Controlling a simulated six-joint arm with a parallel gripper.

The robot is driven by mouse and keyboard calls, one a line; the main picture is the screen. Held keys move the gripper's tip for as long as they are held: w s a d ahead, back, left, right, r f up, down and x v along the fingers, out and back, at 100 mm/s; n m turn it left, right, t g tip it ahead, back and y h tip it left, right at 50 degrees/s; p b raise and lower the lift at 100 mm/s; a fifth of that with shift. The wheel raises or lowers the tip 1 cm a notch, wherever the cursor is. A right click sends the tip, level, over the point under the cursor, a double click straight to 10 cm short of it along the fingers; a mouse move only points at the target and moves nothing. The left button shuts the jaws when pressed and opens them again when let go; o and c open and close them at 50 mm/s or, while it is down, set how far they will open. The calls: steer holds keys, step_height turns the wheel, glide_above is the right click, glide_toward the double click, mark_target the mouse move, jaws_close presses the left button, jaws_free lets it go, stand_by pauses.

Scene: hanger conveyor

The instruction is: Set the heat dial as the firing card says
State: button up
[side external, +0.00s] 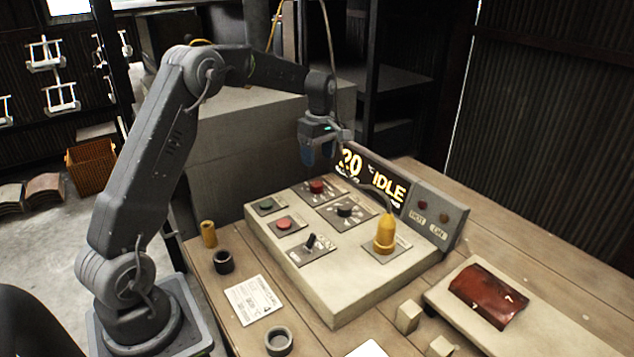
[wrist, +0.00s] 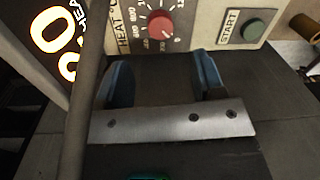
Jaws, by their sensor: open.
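The heat dial is a red knob (wrist: 160,24) on a dark scale plate lettered HEAT °C in the wrist view. It also shows as a red knob (side external: 317,187) at the back of the control box in the side view. The numbers around it are partly legible, but its setting is unclear. A printed white card (side external: 254,299) lies on the bench before the box; its text is too small to read. My gripper (side external: 318,158) hangs above the back of the box. In the wrist view its blue fingers (wrist: 162,68) are apart and empty, with the knob beyond them.
The control box (side external: 345,290) also carries a black knob (side external: 345,211), a red button (side external: 285,224), a toggle (side external: 310,241) and a yellow fitting (side external: 385,237). The green START button (wrist: 254,29) sits right of the dial. The display (side external: 370,178) reads 20 and IDLE.

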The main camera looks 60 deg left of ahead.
mark_target(317, 184)
steer(key=f, duration=0.8)
steer(key=shift+s+f, duration=0.2)
steer(key=shift+s, duration=0.05)
steer(key=c, duration=0.9)
steer(key=shift+c, duration=0.2)
